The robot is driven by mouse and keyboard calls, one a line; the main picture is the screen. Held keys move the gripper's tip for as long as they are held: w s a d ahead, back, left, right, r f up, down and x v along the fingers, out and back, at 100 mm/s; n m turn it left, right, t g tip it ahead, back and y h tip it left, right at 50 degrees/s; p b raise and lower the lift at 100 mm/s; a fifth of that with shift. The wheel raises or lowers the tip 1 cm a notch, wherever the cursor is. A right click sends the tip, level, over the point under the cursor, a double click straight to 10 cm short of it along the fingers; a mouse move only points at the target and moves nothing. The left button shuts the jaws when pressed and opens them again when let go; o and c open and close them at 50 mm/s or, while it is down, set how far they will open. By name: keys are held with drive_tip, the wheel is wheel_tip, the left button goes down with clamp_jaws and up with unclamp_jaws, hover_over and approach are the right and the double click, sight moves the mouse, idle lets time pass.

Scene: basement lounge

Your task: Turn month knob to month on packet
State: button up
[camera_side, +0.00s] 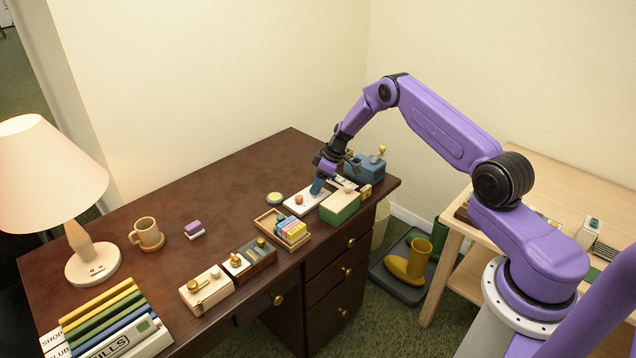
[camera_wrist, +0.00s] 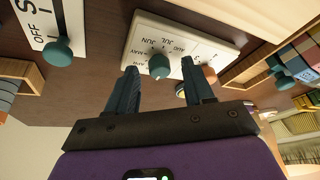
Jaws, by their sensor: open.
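A white panel (camera_wrist: 205,50) carries a teal month knob (camera_wrist: 159,67) ringed by month labels; JUN, JUL and AUG can be read. I cannot tell which month the knob points to. A second, orange knob (camera_wrist: 210,74) sits on the same panel. In the side view the panel (camera_side: 294,208) lies near the desk's right end, and my gripper (camera_side: 318,189) is over its right part, hiding the month knob. My gripper is open, with one finger on each side of the teal knob in the wrist view; contact cannot be told. Small coloured packets (camera_side: 292,229) stand in a wooden tray; no month on them is legible.
A green box (camera_side: 340,208) and a blue device (camera_side: 366,168) stand close to my gripper. A panel marked OFF (camera_wrist: 50,15) is beside the month panel. A mug (camera_side: 146,232), a lamp (camera_side: 90,262) and books (camera_side: 105,318) are at the left. The desk's back is clear.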

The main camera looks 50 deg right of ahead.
clamp_jaws()
drive_tip(key=m, duration=0.1)
drive_tip(key=m+h, duration=0.1)
drive_tip(key=m, duration=0.2)
drive_tip(key=shift+s+a+m+t+h, duration=0.15)
drive_tip(key=shift+a+m+t+h, duration=0.15)
drive_tip(key=shift+t, duration=0.1)
drive_tip(key=shift+m+h, duration=0.8)
drive_tip(key=shift+m, duration=1.4)
unclamp_jaws()
